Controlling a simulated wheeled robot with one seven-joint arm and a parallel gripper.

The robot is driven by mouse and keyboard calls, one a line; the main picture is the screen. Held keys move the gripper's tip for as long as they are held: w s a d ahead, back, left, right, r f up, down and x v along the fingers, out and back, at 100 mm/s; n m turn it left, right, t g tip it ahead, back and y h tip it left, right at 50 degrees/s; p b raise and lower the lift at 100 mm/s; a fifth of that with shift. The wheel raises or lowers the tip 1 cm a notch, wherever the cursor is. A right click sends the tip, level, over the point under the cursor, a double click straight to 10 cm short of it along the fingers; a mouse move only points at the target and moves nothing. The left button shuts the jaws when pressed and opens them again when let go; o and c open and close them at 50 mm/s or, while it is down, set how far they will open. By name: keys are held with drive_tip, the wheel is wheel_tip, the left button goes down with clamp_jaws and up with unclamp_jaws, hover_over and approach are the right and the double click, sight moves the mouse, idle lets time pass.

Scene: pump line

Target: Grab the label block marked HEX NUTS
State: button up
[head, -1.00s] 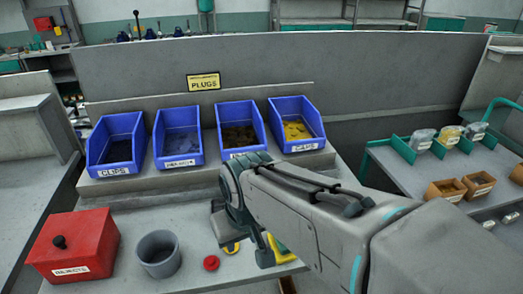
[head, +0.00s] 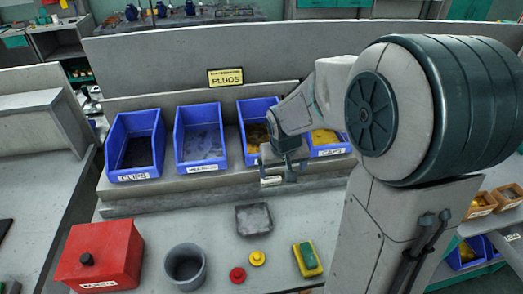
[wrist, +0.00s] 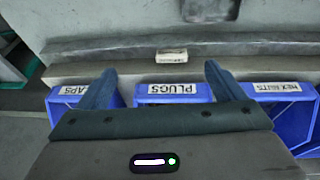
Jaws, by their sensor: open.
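A small pale label block (wrist: 171,56) with a dark, unreadable marking lies on the grey ledge in the wrist view, ahead of the space between my fingertips. A small pale piece (head: 271,181), probably the same block, shows at the ledge's front edge in the head view. My gripper (wrist: 159,68) is open with nothing between its fingers. In the head view my gripper (head: 280,167) is low in front of the bins, partly hidden by its own wrist. A fixed bin label reading HEX NUTS (wrist: 277,87) is at the right in the wrist view.
Blue bins stand on the ledge, including the CLIPS bin (head: 136,146). A PLUGS sign (head: 226,77) hangs behind. A red box (head: 100,256), grey cup (head: 185,266), grey tray (head: 254,219), red knob (head: 237,274), yellow knob (head: 257,258) and yellow-green block (head: 307,259) are on the bench.

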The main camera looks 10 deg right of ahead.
drive_tip(key=w+f+p, duration=0.2)
drive_tip(key=w, duration=0.3)
drive_tip(key=y, duration=0.1)
hover_over(271, 179)
drive_tip(key=s, duration=0.2)
drive_tip(key=x, duration=0.2)
drive_tip(key=s+x, duration=0.1)
drive_tip(key=x, duration=0.5)
drive_tip(key=shift+s+a+f, duration=0.15)
drive_tip(key=shift+s+f, duration=0.2)
drive_tip(key=shift+s, duration=0.05)
drive_tip(key=shift+p+x, duration=0.55)
drive_tip(key=shift+x, duration=2.1)
drive_tip(key=shift+w+d, duration=0.15)
drive_tip(key=shift+d, duration=0.05)
drive_tip(key=c, duration=1.1)
